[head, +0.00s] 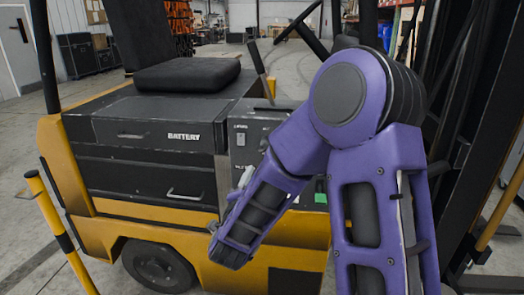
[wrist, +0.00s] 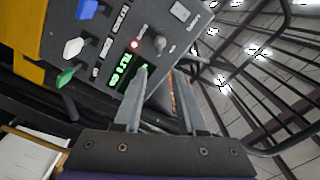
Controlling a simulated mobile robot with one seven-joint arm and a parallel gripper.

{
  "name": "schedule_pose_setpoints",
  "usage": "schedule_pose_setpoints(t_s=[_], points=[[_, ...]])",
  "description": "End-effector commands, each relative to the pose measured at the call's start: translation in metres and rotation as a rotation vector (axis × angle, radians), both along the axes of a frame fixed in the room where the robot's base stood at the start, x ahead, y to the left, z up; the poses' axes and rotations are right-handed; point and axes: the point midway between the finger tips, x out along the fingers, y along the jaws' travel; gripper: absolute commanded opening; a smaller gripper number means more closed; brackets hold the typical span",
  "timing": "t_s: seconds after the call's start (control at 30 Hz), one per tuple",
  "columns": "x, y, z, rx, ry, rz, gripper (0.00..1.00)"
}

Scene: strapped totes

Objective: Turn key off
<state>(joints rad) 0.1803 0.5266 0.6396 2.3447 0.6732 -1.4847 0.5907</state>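A dark control panel (wrist: 150,25) on the forklift fills the upper middle of the wrist view, seen tilted. On it is a small grey knob-like part (wrist: 160,43), which looks like the key; which way it is turned I cannot tell. A lit display (wrist: 122,72) with green characters and a red light sit beside it. My gripper (wrist: 160,78) is open, its two grey fingers apart, pointing toward the panel just below the key. Nothing shows between the fingertips. In the head view my arm hides much of the panel (head: 242,135), and I cannot make out the gripper.
Blue, white and green levers (wrist: 74,48) stand left of the display in the wrist view. The forklift's seat (head: 187,74), battery cover (head: 150,130) and steering wheel (head: 299,20) are near my arm. A yellow-black post (head: 62,232) stands at left. Open floor lies behind.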

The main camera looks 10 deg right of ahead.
Motion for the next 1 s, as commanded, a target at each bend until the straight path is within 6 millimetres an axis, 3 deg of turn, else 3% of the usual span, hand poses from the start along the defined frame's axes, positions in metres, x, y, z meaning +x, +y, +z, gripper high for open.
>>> schedule_pose_setpoints(t_s=[0.6,0.8,1.0], points=[[0.121,-0.04,0.0,-0.001,0.0,0.0,0.4],[0.147,-0.048,0.0,-0.002,0.0,0.001,0.4],[0.156,-0.051,0.0,-0.003,0.0,0.003,0.4]])
